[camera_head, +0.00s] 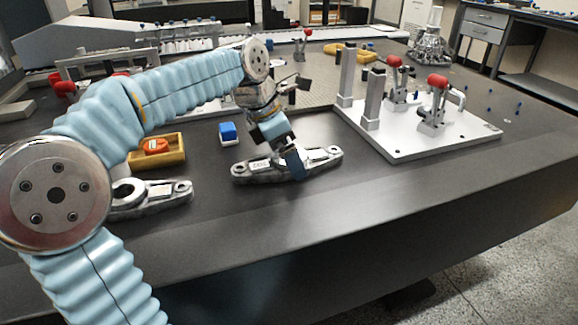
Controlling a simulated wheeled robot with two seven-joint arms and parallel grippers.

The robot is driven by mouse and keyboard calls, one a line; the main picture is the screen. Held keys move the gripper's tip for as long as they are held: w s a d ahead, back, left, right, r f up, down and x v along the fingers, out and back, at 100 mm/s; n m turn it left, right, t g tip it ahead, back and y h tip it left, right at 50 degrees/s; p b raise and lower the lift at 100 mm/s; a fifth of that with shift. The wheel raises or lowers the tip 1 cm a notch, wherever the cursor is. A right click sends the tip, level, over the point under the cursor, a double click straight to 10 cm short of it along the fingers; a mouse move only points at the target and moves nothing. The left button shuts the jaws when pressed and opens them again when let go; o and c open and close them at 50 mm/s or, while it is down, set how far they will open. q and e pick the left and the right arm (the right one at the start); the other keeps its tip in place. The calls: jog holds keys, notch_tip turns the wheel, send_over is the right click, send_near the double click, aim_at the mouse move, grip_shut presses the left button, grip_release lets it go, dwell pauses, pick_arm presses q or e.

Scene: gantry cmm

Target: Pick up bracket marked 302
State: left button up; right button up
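A grey metal bracket (321,157) with a hole at each end lies flat on the dark table top near the middle. A small marking shows on its left half, but it is too small to read surely. My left gripper (291,165) points down at the middle of this bracket, with a blue finger in front of its near side. The far finger is hidden, so its grip is unclear. A second grey bracket (160,197) lies to the left, partly hidden behind my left arm. My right gripper is out of view.
A blue block (228,133) stands behind the bracket. A yellow tray (172,158) with an orange-red part stands at left. A light fixture plate (440,145) with grey posts and red-handled clamps stands at right. The table's front edge is close and clear.

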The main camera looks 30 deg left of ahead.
pick_arm(q)
jog(key=shift+w+d+f, duration=0.1)
jog(key=shift+f, duration=0.2)
jog(key=c, duration=1.3)
jog(key=shift+r, duration=0.1)
jog(key=shift+c, duration=0.2)
